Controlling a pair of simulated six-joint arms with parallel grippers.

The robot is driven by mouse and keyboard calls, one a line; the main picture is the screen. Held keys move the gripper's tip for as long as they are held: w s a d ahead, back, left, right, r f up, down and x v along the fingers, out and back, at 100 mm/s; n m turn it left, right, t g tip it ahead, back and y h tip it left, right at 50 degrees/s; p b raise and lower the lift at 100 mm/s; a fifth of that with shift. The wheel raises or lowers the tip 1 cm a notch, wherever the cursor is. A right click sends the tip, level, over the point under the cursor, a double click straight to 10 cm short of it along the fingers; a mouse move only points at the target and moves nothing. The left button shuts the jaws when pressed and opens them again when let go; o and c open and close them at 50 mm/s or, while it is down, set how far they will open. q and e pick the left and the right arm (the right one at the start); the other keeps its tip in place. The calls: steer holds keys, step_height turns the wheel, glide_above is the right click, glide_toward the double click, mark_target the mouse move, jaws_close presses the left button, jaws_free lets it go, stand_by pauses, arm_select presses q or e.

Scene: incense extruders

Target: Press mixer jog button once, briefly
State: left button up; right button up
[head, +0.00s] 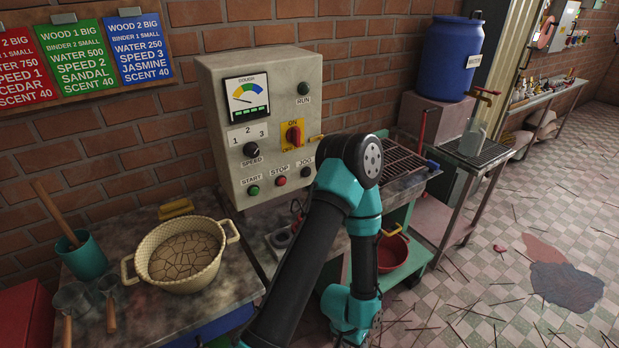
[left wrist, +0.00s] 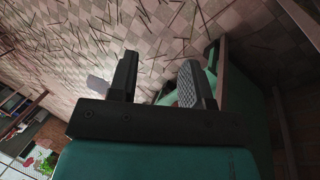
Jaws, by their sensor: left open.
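The jog button (head: 307,171) is a small dark button under the JOG label, at the lower right of the beige control box (head: 262,97). To its left are the red stop button (head: 280,181) and the green start button (head: 254,190). My teal and black arm rises in front of the mixer, with its elbow just right of the jog button. In the left wrist view my left gripper (left wrist: 158,80) is open, with nothing between its fingers and the tiled floor beyond. The head view does not clearly show its fingers. My right gripper is not in view.
A pot of cracked dough (head: 183,260) and a teal cup (head: 84,256) stand on the left bench. A yellow-backed red switch (head: 293,135) sits above the buttons. A wire rack (head: 392,160) and red bucket (head: 393,253) are right of the box. The floor at right is open, strewn with sticks.

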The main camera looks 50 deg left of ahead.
arm_select(q)
steer(key=shift+c, duration=0.3)
jaws_close()
stand_by(0.3)
stand_by(1.3)
